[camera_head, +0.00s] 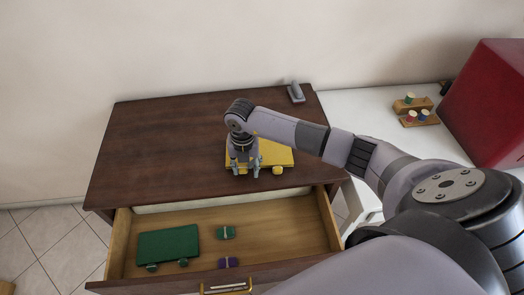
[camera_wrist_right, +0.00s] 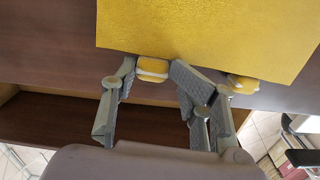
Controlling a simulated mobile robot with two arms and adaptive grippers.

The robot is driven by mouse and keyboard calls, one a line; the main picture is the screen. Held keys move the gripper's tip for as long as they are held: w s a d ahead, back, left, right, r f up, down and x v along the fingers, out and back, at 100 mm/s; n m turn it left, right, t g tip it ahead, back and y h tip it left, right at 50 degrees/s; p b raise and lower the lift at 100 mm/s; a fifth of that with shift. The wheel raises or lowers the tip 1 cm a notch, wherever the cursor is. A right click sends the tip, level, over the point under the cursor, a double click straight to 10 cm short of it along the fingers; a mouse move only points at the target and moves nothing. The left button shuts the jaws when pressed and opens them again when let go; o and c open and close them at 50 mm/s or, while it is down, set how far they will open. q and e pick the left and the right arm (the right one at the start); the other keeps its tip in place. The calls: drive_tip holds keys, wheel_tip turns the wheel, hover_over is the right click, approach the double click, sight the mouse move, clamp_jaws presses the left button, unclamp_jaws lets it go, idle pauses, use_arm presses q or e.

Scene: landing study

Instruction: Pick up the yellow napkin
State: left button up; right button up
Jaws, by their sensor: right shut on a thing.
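A small yellow napkin (camera_wrist_right: 153,68) with a pale band is between the fingertips of my right gripper (camera_wrist_right: 152,75) in the wrist view. My right gripper also shows in the head view (camera_head: 246,169), pointing down at the front edge of a flat yellow sheet (camera_head: 279,154) on the dark wooden top. The gripper is shut on the napkin, which the fingers mostly hide in the head view. A second small yellow banded bundle (camera_head: 277,170) lies at the sheet's front edge, right of the gripper. My left gripper is out of view.
Below the dark top (camera_head: 150,145), an open drawer (camera_head: 290,240) holds a green sheet (camera_head: 168,243) with small green bundles, another green bundle (camera_head: 225,233) and a purple one (camera_head: 228,263). A grey object (camera_head: 296,93) stands at the back. The top's left side is clear.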

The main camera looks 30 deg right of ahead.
drive_tip(key=shift+r+p, duration=2.1)
drive_tip(key=shift+r, duration=1)
clamp_jaws()
drive_tip(key=shift+f, duration=0.1)
